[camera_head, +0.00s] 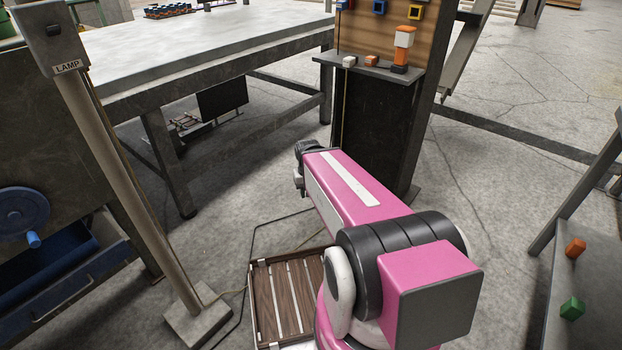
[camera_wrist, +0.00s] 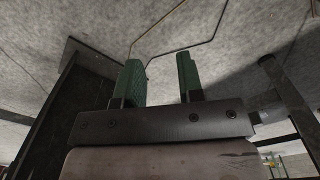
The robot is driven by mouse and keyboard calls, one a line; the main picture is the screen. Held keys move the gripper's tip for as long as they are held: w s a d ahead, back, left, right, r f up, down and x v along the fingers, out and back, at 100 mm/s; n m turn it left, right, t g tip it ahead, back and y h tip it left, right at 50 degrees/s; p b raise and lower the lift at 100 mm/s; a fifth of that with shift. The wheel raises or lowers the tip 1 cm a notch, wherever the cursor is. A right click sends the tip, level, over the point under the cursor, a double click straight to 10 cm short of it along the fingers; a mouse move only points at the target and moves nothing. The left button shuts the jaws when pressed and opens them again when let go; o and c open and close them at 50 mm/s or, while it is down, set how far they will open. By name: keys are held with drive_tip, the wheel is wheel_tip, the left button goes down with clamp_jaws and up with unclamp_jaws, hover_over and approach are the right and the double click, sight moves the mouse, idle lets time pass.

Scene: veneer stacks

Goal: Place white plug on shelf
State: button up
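A small white plug (camera_head: 349,61) sits on the narrow shelf (camera_head: 385,73) fixed to the wooden panel at the top centre of the head view. An orange plug (camera_head: 371,61) is beside it on the same shelf. My gripper (camera_wrist: 159,62) shows in the wrist view with its two green fingers apart and nothing between them. Beyond the fingers are bare floor and a thin cable. In the head view my arm reaches forward below the shelf, and the fingers are hidden behind it.
An orange-and-white upright device (camera_head: 402,50) stands on the shelf's right end. A post labelled LAMP (camera_head: 125,170) rises at left. A large grey table (camera_head: 200,45) stands behind. A slatted wooden pallet (camera_head: 285,300) lies by my base. Orange (camera_head: 575,248) and green (camera_head: 572,308) blocks sit at right.

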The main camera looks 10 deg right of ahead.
drive_tip(key=shift+s+a, duration=0.15)
drive_tip(key=c, duration=0.5)
clamp_jaws()
drive_tip(key=n+t+h, duration=1.1)
drive_tip(key=n+h, duration=0.3)
drive_tip(key=n, duration=1.1)
approach(346, 62)
drive_tip(key=shift+n, duration=0.3)
drive_tip(key=x, duration=0.7)
drive_tip(key=shift+w+d, duration=0.25)
